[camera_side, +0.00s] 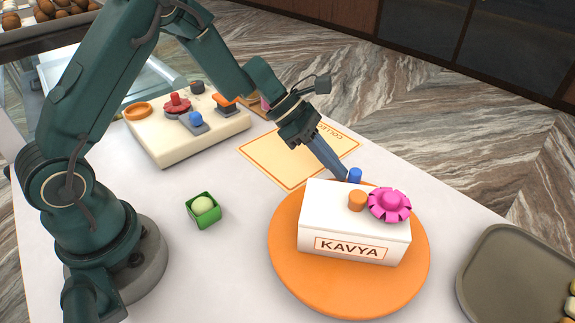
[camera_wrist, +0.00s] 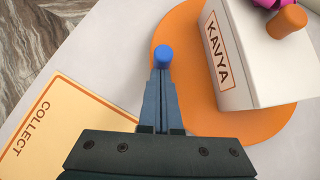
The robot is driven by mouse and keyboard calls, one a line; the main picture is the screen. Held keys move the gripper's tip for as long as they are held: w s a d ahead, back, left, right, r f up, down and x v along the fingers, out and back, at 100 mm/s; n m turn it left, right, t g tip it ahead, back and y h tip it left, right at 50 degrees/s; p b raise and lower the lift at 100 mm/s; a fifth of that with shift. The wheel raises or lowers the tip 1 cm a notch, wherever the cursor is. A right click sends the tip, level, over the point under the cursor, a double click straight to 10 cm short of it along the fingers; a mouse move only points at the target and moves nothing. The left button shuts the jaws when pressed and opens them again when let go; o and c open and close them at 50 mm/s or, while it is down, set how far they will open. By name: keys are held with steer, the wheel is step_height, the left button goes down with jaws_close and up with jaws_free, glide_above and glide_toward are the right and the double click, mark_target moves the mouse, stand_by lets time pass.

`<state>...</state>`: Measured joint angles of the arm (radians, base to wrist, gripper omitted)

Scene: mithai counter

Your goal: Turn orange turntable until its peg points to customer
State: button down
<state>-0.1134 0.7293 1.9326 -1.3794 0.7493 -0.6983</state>
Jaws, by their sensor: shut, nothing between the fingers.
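The orange turntable (camera_side: 290,265) lies at the right of the counter in the side view, and part of it shows in the wrist view (camera_wrist: 185,35). A white box (camera_side: 320,205) labelled KAVYA stands on it, with a pink flower-like piece (camera_side: 389,204) and an orange cylinder (camera_side: 357,200) on top. The blue peg (camera_side: 355,175) stands near the turntable's rim behind the box; in the wrist view the peg (camera_wrist: 162,57) is just beyond my fingertips. My gripper (camera_side: 343,175) is shut and empty, its tips right beside the peg. I cannot tell whether they touch.
A COLLECT mat (camera_side: 270,160) lies left of the turntable. A green box (camera_side: 204,213) with a pale ball sits nearer my base. A cream board (camera_side: 165,145) with knobs is at the back left, a grey tray (camera_side: 485,260) at the right.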

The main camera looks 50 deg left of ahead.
steer(key=shift+w+d+m+g+h, duration=0.4)
steer(key=shift+w+d+m+g, duration=1)
steer(key=shift+m, duration=0.4)
steer(key=shift+w+d, duration=0.4)
steer(key=shift+d, duration=0.35)
steer(key=shift+w+d, duration=0.35)
steer(key=shift+d, duration=0.5)
